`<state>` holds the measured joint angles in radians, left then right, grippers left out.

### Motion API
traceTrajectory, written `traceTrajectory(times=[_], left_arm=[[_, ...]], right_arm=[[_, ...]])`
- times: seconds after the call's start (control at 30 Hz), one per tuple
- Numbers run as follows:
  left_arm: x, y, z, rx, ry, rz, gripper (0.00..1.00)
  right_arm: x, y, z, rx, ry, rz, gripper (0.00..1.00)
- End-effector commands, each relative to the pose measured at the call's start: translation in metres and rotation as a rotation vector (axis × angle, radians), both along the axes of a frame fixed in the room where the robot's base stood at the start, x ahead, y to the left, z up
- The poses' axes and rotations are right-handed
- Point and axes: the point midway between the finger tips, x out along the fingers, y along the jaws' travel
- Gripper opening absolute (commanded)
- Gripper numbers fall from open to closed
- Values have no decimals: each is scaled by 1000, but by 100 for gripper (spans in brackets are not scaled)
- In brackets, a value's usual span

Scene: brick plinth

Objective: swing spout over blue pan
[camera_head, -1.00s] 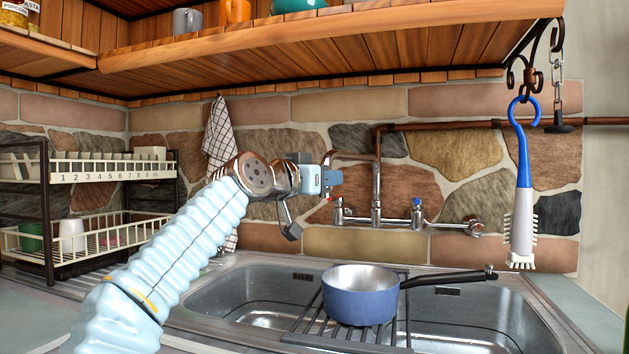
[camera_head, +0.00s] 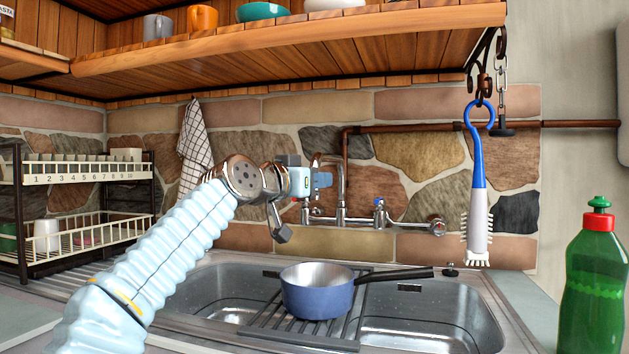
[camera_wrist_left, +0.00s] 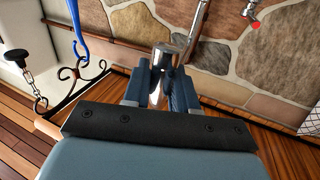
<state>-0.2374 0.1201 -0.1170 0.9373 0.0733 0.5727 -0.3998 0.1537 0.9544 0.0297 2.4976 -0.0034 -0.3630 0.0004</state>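The chrome spout (camera_head: 328,157) belongs to the wall tap (camera_head: 341,205) above the sink. My left gripper (camera_head: 322,180) is at the spout, high above the sink and slightly left of the tap's upright. In the left wrist view the spout (camera_wrist_left: 158,72) lies between the two blue-grey fingers, which appear shut on it. The fingers hide part of the spout in the head view. The blue pan (camera_head: 318,295) sits below on a rack over the sink, its black handle pointing right. My right gripper is not in view.
A wooden shelf (camera_head: 300,50) overhangs the tap. A blue-handled brush (camera_head: 478,190) hangs at right from a hook. A green bottle (camera_head: 596,290) stands at the right front. A dish rack (camera_head: 80,205) is at left. The space between gripper and pan is clear.

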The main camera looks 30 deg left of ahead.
Motion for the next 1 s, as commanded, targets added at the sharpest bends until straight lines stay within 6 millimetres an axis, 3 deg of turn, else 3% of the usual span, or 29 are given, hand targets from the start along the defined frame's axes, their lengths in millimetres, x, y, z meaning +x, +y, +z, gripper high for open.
traceTrajectory(times=[0.03, 0.13, 0.47, 0.57, 1.0], left_arm=[[1, -1, -1, 2, 2, -1, 31], [0, 0, -1, 2, 2, -1, 45], [-4, 1, -1, 1, 0, 0, 45], [-17, 3, -2, 0, -2, 0, 45], [-115, 20, -2, 1, -1, 0, 45]], right_arm=[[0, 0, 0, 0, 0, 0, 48], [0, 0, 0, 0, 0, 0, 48], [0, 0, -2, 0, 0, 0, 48], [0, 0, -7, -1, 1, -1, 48], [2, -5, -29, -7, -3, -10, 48]])
